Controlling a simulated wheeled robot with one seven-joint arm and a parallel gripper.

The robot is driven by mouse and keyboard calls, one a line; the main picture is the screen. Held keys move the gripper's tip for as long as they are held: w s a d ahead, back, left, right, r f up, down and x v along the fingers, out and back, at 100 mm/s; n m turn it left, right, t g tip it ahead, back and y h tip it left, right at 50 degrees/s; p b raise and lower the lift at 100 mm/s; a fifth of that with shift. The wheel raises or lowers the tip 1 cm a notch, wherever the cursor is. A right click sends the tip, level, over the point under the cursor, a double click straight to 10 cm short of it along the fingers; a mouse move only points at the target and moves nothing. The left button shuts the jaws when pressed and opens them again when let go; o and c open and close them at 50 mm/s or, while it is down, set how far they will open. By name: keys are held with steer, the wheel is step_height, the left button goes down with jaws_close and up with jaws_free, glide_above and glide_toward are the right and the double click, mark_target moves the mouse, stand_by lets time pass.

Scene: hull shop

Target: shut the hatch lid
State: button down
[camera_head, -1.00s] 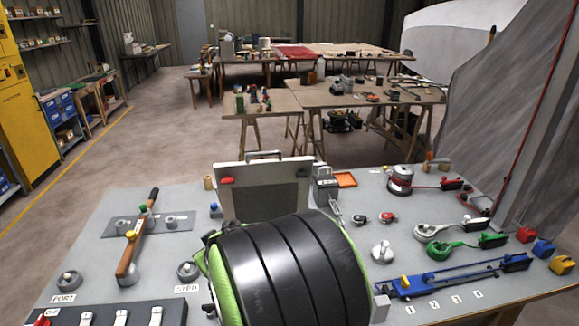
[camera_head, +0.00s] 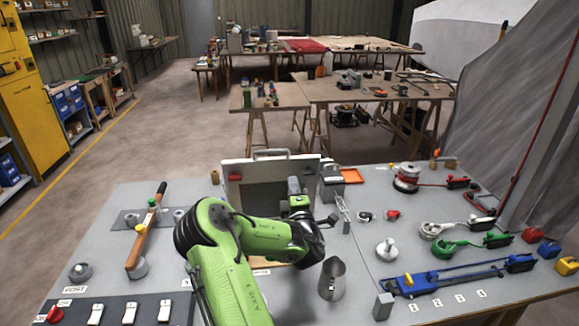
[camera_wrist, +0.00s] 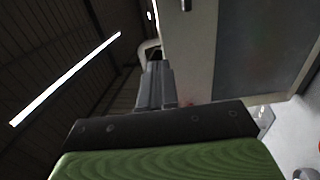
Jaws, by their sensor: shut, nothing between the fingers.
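The hatch lid (camera_head: 238,167) stands upright, open, at the back middle of the bench. It is a pale panel with a dark inner face and a handle on its top edge. In the wrist view the lid (camera_wrist: 200,50) fills the right side, with its dark inset beside the pale rim. My gripper (camera_head: 293,184) is in front of the lid's right half in the head view. In the wrist view my gripper (camera_wrist: 154,68) has its fingers together and empty, beside the lid's pale rim. I cannot tell whether they touch it. My arm hides most of the hatch opening.
A metal jug (camera_head: 333,279) stands right of my arm. A wooden lever (camera_head: 146,228) rises at the left. Winch, coloured handles and a blue slide (camera_head: 455,275) fill the right. Switches line the front left.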

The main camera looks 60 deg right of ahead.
mark_target(288, 158)
steer(key=b+x, duration=0.1)
steer(key=x, duration=0.7)
steer(key=shift+w+d, duration=0.1)
steer(key=shift+d+r, duration=0.1)
